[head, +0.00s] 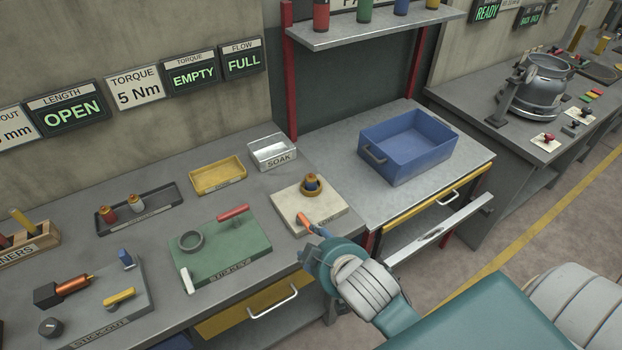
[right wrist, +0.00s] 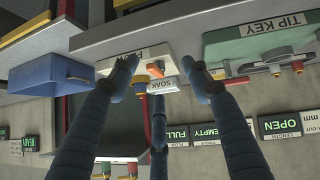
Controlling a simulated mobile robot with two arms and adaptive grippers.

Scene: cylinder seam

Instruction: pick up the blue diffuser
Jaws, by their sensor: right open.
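No part is clearly labelled as the blue diffuser. An orange piece (right wrist: 155,70) on the beige board shows between the fingertips. My left gripper is not in view.
The beige board (head: 290,206) also carries a brown ringed part (head: 312,186). A green tip-key board (head: 225,262) lies left of it. A white SOAK tray (head: 273,151) and yellow tray (head: 218,176) stand behind. A blue bin (head: 398,170) stands right on its own table.

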